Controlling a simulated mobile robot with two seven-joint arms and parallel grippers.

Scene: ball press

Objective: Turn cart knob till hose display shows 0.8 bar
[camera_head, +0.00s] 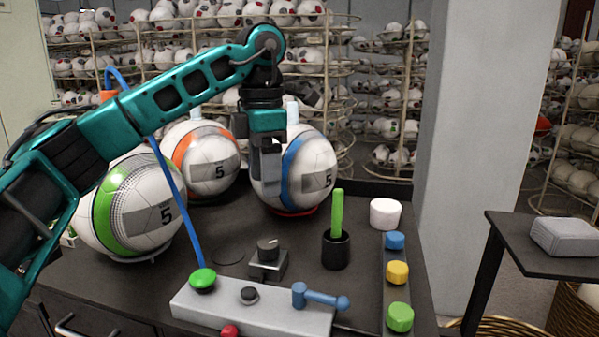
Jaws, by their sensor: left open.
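The dark round knob (268,244) sits on a small grey block on the black cart top (320,285). My left gripper (268,182) points down above the knob, apart from it, with its fingers in front of the blue-striped ball (312,165). It is open and holds nothing that I can see. A blue hose (178,195) runs from the upper left down to the green button (203,279). I cannot make out any hose display or pressure reading. My right gripper is not in view.
Balls with green (125,205) and orange (200,160) stripes stand at the left and back. A grey panel (255,312) with a blue lever (320,298) lies in front. A black cup (336,250) with a green stick stands right of the knob. Coloured buttons (397,272) line the right edge.

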